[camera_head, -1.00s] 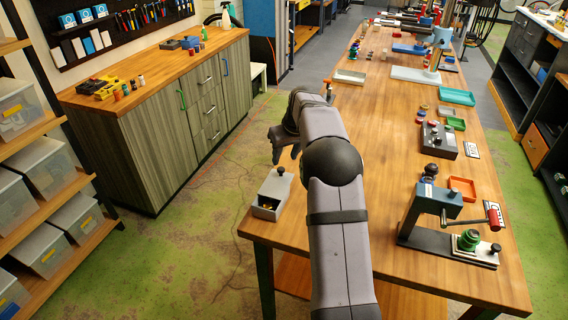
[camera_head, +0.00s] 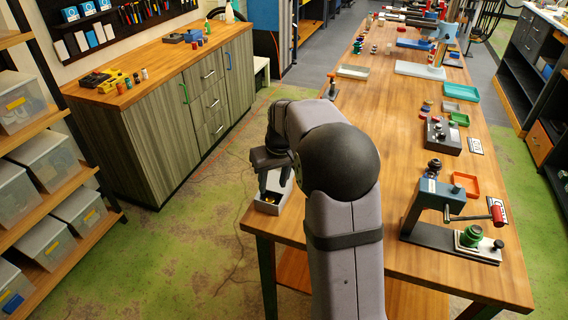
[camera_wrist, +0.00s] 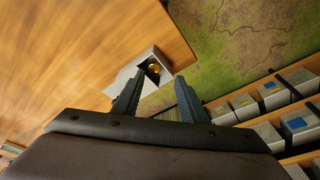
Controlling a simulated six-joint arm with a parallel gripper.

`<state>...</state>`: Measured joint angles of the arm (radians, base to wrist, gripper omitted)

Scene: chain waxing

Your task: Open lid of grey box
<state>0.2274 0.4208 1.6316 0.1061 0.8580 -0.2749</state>
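The small grey box (camera_head: 270,207) stands at the near left corner of the wooden workbench. Its front end is uncovered and shows something yellow inside. My gripper (camera_head: 274,184) points down just above the box and hides most of its lid and the dark knob. In the wrist view the box (camera_wrist: 150,66) lies just beyond the fingertips, with a yellow item in its dark opening. The two fingers of my gripper (camera_wrist: 160,76) are apart with nothing seen between them. The knob is not visible now, and I cannot tell whether a finger touches the lid.
The workbench (camera_head: 400,160) is clear around the box except for my arm. A clamp-like press (camera_head: 432,200) stands at its near right, beside an orange tray (camera_head: 466,184). The bench's left edge drops to the floor, with a cabinet (camera_head: 170,120) beyond.

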